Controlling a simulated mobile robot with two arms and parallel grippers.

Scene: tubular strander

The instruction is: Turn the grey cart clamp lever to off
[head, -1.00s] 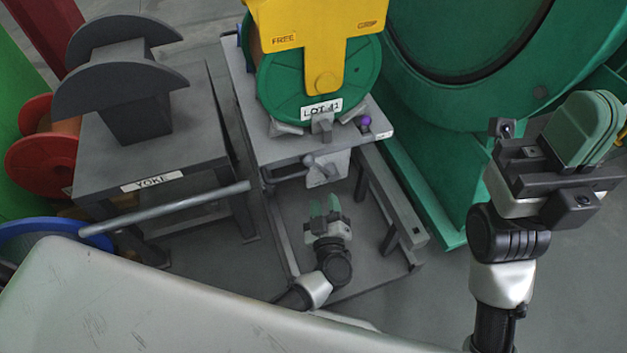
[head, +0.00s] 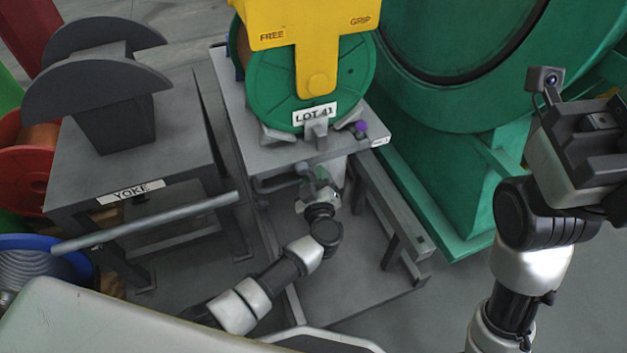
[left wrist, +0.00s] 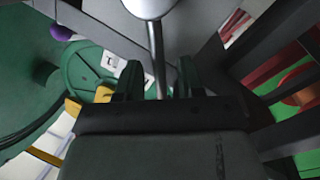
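The grey cart (head: 262,155) carries a green reel labelled LOT 41 (head: 350,70). Its grey clamp lever (head: 303,168) is at the front, just under the cart's top edge, partly hidden by my left gripper (head: 321,182). In the left wrist view the lever's thin rod (left wrist: 158,52) runs between the two green fingers of my left gripper (left wrist: 158,82), with a gap visible on both sides. The fingers are open around it. The lever's off marking cannot be read. My right gripper (head: 598,130) is raised at the right edge; its fingers are cut off.
A grey table labelled YOKE (head: 185,150) stands left, with a long bar (head: 150,222) along its front. A yellow yoke marked FREE and GRIP (head: 315,30) hangs over the reel. A large green machine (head: 455,130) stands right. A purple knob (head: 361,127) sits on the cart.

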